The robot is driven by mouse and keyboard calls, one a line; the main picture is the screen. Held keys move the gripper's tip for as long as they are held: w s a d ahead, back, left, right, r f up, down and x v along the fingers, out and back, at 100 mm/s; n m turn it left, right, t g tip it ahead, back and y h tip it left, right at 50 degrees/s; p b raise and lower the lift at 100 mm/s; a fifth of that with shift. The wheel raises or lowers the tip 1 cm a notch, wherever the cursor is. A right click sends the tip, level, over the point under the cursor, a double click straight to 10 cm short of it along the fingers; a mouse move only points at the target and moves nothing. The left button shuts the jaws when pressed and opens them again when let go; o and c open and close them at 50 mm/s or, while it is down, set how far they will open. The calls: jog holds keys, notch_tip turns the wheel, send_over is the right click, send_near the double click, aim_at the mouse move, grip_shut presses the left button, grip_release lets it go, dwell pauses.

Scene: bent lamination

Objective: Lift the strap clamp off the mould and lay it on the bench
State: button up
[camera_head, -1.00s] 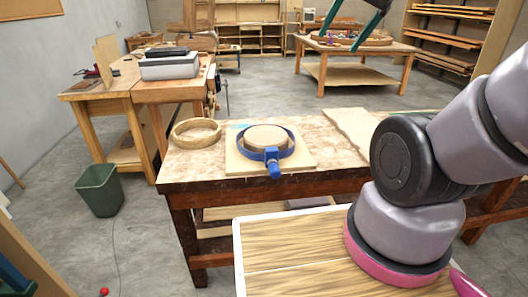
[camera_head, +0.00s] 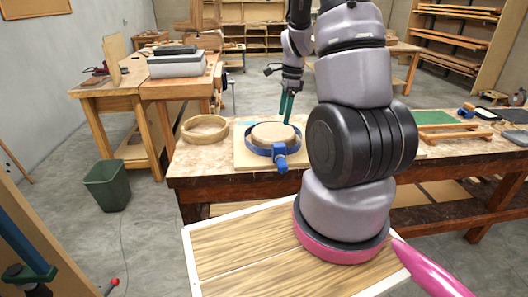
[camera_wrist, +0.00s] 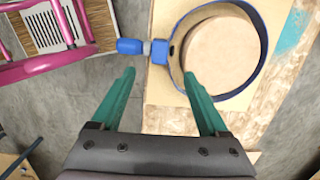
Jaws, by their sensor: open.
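The blue strap clamp (camera_head: 280,153) lies as a loop around the round wooden mould (camera_head: 273,134), with its blue handle sticking out toward the front. The mould sits on a square pale board (camera_head: 243,158) on the bench (camera_head: 190,172). In the wrist view the strap clamp (camera_wrist: 180,71) circles the mould (camera_wrist: 222,50), its handle pointing left. There is a gap between strap and mould on the near side. My gripper (camera_head: 286,106) has green fingers, open and empty, above the back right of the mould.
A bent wooden ring (camera_head: 205,129) lies left of the board on the bench. A green mat (camera_head: 434,118) and a wooden frame (camera_head: 445,133) lie at the right. A bin (camera_head: 107,186) stands on the floor at left. Bare bench shows between ring and board.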

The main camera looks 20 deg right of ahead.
send_over(279, 144)
jog(key=f, duration=0.6)
jog(key=shift+s+d+f, duration=0.2)
jog(key=shift+f, duration=0.05)
jog(key=shift+a+f, duration=0.1)
jog(key=shift+f, duration=2.55)
grip_shut()
